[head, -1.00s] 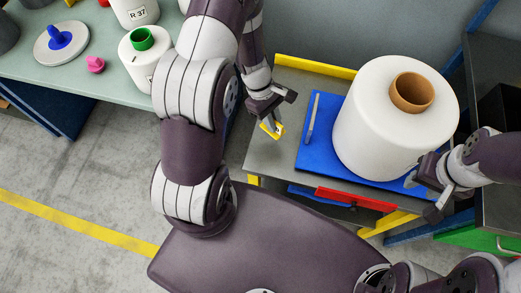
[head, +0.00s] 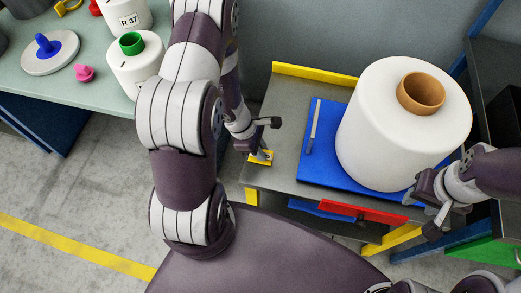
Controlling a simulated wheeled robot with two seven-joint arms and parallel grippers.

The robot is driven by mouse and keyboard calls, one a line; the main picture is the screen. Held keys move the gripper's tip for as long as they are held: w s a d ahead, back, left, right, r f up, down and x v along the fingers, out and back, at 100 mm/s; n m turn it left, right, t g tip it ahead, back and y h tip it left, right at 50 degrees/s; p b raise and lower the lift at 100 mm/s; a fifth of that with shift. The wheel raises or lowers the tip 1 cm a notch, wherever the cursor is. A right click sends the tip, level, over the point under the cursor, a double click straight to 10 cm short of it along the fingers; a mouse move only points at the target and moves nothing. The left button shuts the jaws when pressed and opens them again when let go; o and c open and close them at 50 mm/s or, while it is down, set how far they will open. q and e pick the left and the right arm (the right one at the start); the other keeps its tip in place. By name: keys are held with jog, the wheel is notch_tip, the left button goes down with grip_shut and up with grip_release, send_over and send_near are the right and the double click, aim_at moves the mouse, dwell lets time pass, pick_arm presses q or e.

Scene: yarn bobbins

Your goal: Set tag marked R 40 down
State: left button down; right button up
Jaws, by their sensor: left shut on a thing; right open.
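A small yellow tag (head: 262,157) shows at the left part of the grey cart top (head: 276,116). Its lettering is too small to read. My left gripper (head: 262,146) is shut on the tag, low over the cart top near its left edge. I cannot tell whether the tag touches the surface. My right gripper (head: 432,212) is open at the front right of the large white bobbin (head: 385,130), close beside its base.
The bobbin, with a brown core (head: 421,93), stands on a blue mat (head: 318,165) with a thin grey bar (head: 313,128). A yellow rail (head: 312,74) edges the cart's back. A green table (head: 95,75) at left holds bobbins, including one marked R 37 (head: 127,20).

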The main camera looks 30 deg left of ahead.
pick_arm(q)
jog(key=shift+f+b, duration=0.3)
jog(key=c, duration=1.1)
grip_release()
jog(key=shift+r, duration=0.15)
jog(key=shift+r+p, duration=0.4)
jog(key=shift+p, duration=0.1)
jog(key=p+v, duration=0.4)
jog(key=v, duration=0.8)
notch_tip(320, 180, up, 6)
jog(key=m+y, duration=0.2)
jog(key=m, duration=0.8)
send_over(256, 162)
jog(key=d+r+m, duration=0.1)
jog(key=r+m, duration=0.1)
jog(key=m, duration=0.1)
jog(key=s+d+r+m+y, duration=0.1)
jog(key=r+m, duration=0.1)
jog(key=m, duration=0.2)
jog(key=s+d+r+m+y, duration=0.1)
jog(key=r+m, duration=0.1)
jog(key=m, duration=0.2)
jog(key=shift+s+r, duration=0.2)
jog(key=shift+r, duration=0.05)
